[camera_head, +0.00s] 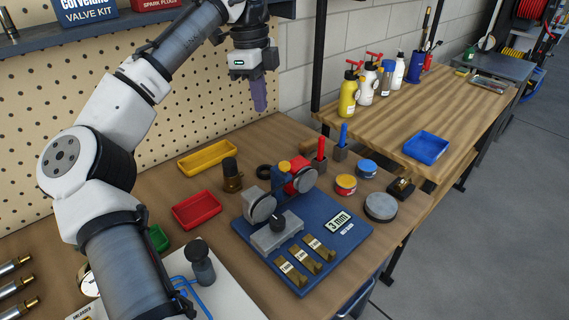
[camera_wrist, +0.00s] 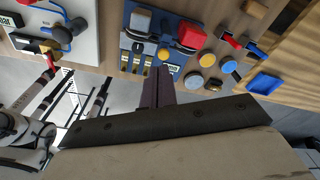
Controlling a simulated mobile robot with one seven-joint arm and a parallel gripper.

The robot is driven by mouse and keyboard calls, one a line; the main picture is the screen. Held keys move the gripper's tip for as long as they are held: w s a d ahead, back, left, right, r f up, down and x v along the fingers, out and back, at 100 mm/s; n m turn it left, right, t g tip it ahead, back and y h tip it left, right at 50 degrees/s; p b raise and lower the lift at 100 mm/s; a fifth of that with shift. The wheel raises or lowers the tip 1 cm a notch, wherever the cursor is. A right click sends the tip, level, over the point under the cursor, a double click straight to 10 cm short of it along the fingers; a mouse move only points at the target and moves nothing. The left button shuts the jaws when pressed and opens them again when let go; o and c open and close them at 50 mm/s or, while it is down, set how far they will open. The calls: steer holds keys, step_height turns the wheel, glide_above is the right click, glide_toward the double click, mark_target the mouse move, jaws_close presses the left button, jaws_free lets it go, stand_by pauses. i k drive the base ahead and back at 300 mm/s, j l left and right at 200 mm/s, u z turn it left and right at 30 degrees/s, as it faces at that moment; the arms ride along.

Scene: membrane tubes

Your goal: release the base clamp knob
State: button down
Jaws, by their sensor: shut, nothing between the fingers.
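A fixture with a grey base block (camera_head: 274,234) stands on a blue plate (camera_head: 344,246) on the wooden bench in the head view. A dark round knob (camera_head: 277,222) sits at the block; I take it to be the base clamp knob. My gripper (camera_head: 259,108), with purple fingers, hangs high above the bench behind the fixture, shut and empty, touching nothing.
Brass strips (camera_head: 302,260) and a "3 mm" display (camera_head: 338,221) lie on the plate. Round tins (camera_head: 380,207), a red tray (camera_head: 197,210), a yellow tray (camera_head: 207,157) and a dark-capped brass part (camera_head: 232,176) surround it. Pegboard stands behind. The space above the fixture looks clear.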

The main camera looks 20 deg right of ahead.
mark_target(277, 222)
steer(key=k, duration=1)
